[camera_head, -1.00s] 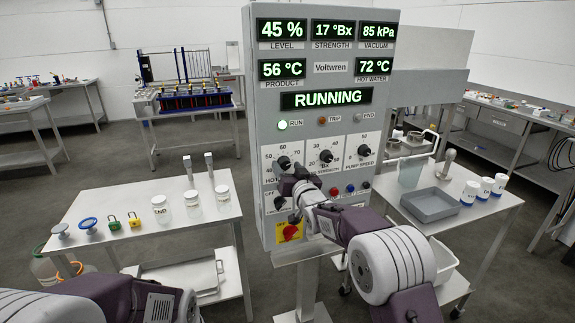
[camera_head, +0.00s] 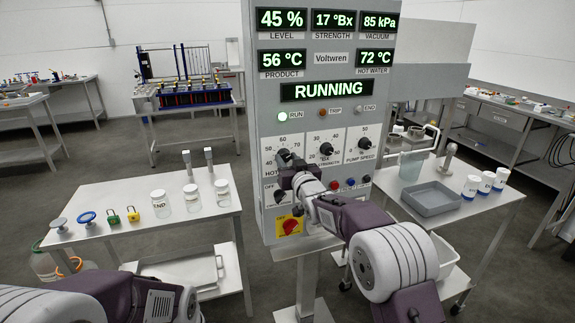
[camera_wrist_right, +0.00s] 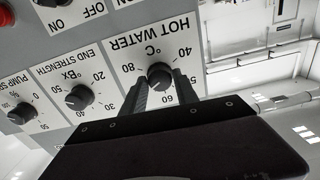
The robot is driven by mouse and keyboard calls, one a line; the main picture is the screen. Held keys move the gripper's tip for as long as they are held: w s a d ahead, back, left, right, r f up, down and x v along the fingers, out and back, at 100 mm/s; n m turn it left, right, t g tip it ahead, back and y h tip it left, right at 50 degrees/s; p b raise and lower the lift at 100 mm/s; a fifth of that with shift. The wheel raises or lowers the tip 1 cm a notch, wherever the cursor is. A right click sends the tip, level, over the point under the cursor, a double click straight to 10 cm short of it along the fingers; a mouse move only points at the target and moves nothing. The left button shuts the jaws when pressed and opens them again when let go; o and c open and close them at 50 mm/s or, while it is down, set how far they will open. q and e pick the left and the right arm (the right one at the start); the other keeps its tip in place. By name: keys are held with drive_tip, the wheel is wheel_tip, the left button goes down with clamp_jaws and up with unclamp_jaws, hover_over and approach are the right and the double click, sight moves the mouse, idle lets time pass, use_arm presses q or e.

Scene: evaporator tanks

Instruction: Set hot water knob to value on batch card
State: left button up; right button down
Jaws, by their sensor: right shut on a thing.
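The black hot water knob (camera_head: 283,155) is on the grey Voltwren control panel (camera_head: 263,95), left of the end strength knob (camera_head: 326,149) and pump speed knob (camera_head: 364,143). In the right wrist view the hot water knob (camera_wrist_right: 160,73) appears upside down, with its dial marked in °C. My right gripper (camera_wrist_right: 161,84) is shut on it, one finger on each side; in the head view the gripper (camera_head: 287,166) partly covers knob and label. The panel's hot water display (camera_head: 375,57) reads 72 °C. The knob's exact pointer setting is unclear. I cannot make out a batch card. My left gripper is not in view.
A left table (camera_head: 150,240) holds jars, padlocks and valve handles. A right table (camera_head: 480,212) holds a grey tray (camera_head: 432,199), a jug and white-and-blue cups.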

drive_tip(key=n+b, duration=0.2)
drive_tip(key=n, duration=0.1)
drive_tip(key=shift+f+b, duration=0.2)
drive_tip(key=shift+b, duration=0.15)
drive_tip(key=shift+r+n+b, duration=0.15)
drive_tip(key=shift+n+b, duration=0.95)
drive_tip(key=shift+n, duration=0.5)
drive_tip(key=c, duration=0.9)
unclamp_jaws()
drive_tip(key=shift+c, duration=0.2)
drive_tip(key=shift+s+d+b, duration=0.1)
drive_tip(key=shift+s+b, duration=0.2)
drive_tip(key=shift+s, duration=0.1)
drive_tip(key=b+v, duration=0.2)
drive_tip(key=v, duration=0.6)
